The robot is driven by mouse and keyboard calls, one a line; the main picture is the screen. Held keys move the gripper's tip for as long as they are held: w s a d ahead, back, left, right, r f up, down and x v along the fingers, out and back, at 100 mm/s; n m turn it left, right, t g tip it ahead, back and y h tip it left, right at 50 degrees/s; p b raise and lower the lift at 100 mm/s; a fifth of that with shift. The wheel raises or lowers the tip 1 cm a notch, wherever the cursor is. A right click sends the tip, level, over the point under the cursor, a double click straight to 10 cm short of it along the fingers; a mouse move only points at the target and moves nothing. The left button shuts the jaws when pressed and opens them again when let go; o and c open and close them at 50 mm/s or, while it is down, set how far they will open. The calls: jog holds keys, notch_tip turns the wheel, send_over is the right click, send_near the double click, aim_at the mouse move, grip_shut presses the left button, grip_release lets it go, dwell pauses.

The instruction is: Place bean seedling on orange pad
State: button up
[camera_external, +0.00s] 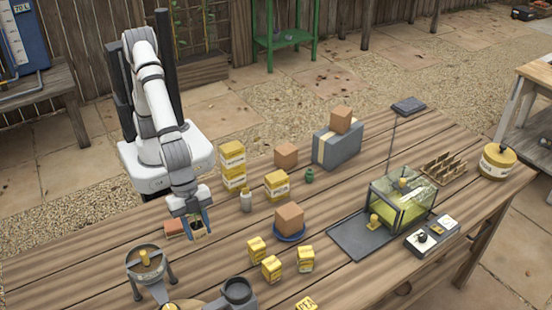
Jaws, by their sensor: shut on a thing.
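My gripper (198,220) points down low over the left part of the wooden table. Its blue fingers are shut on a small tan and dark thing (199,231), largely hidden between them. I cannot make out leaves on it, so I cannot tell whether it is the bean seedling. A flat orange-red thing (175,228), perhaps the orange pad, lies just left of my gripper and is partly hidden by it. I cannot tell whether the held thing touches the table.
Yellow boxes (232,166) and a pale bottle (246,201) stand right of my gripper. A brown cube (289,218) sits on a blue dish (290,238). A metal tripod stand (149,270) is at front left. A glass case (402,200) stands farther right.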

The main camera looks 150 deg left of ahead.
jog(key=r+b, duration=0.1)
jog(key=b, duration=0.4)
send_over(177, 228)
jog(key=s, duration=0.2)
jog(key=shift+n, duration=0.3)
jog(key=shift+f+b, duration=1.1)
jog(key=shift+f, duration=4.05)
jog(key=o, duration=1)
jog(key=shift+r, duration=0.1)
